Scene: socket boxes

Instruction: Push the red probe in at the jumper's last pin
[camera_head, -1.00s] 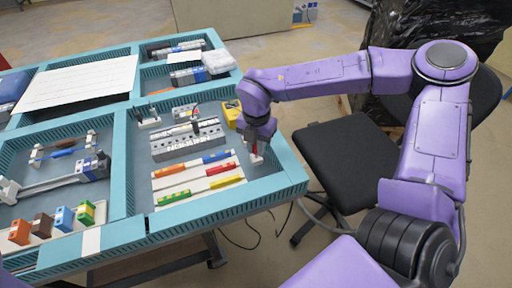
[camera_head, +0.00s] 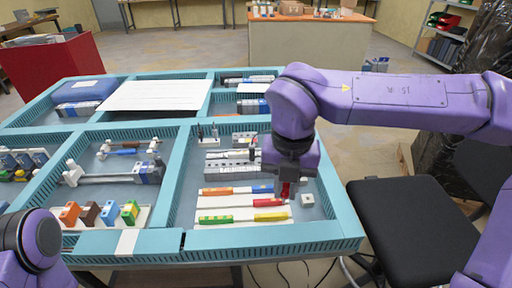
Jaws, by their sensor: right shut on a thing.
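My right gripper (camera_head: 287,194) is shut on the red probe (camera_head: 287,187), over the right end of the coloured strips. Much of the probe is hidden by the gripper. The grey terminal block (camera_head: 222,161) lies to the gripper's left, with small dark and white parts on top. I cannot make out the jumper or its last pin at this size. The probe is apart from the block. At the lower left only a purple link of my left arm shows, and its gripper is out of view.
White strips carry red, blue, yellow and orange pieces (camera_head: 217,191). A small white block (camera_head: 307,200) sits right of the gripper. Teal dividers (camera_head: 177,170) wall the compartments. A white sheet (camera_head: 150,96) covers a rear one. A black chair (camera_head: 405,215) stands at the right.

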